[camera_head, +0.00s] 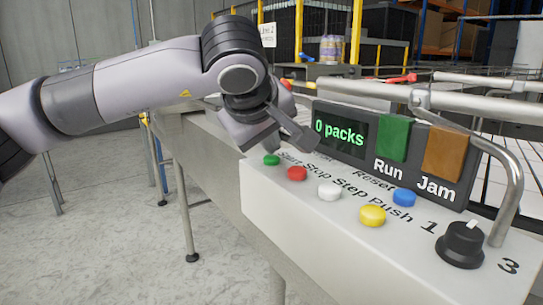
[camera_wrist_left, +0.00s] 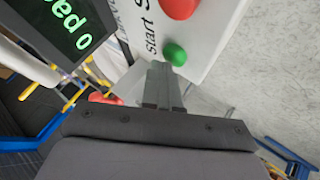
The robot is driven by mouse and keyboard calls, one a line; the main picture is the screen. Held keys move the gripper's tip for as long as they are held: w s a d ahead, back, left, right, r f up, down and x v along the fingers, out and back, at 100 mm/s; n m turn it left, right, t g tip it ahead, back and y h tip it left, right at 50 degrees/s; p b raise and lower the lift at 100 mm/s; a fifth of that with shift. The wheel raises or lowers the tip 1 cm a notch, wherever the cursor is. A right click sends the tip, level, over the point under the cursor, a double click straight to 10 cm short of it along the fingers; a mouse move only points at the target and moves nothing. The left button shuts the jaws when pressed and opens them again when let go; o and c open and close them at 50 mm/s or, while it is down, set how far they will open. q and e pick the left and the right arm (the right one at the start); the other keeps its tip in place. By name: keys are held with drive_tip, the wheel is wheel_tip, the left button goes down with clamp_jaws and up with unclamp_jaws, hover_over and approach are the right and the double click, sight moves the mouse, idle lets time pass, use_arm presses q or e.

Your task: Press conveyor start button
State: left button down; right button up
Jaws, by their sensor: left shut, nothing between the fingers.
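The control panel (camera_head: 262,205) is a white box with a row of coloured buttons. The green start button (camera_head: 271,160) is at its left end, beside the printed word Start. It also shows in the left wrist view (camera_wrist_left: 175,54). My left gripper (camera_head: 309,140) is shut and empty, above the panel's left end near the start button. In the left wrist view its fingertips (camera_wrist_left: 159,68) are close beside the green button; I cannot tell whether they touch it. My right gripper is not in view.
The red stop (camera_head: 297,174), white step (camera_head: 329,192), yellow push (camera_head: 372,215) and blue reset (camera_head: 403,197) buttons sit nearby. A black knob (camera_head: 461,245) is at the right. The display (camera_head: 340,130) reads 0 packs. A metal rail (camera_head: 512,190) curves over the right side.

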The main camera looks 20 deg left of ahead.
sight(269, 159)
use_arm(q)
drive_tip(key=shift+f, duration=0.2)
drive_tip(key=shift+r, duration=0.15)
drive_tip(key=shift+r+p, duration=0.6)
drive_tip(key=shift+r, duration=0.25)
drive_tip(key=shift+r+p, duration=1.85)
drive_tip(key=shift+r, duration=0.7)
drive_tip(key=shift+f, duration=0.15)
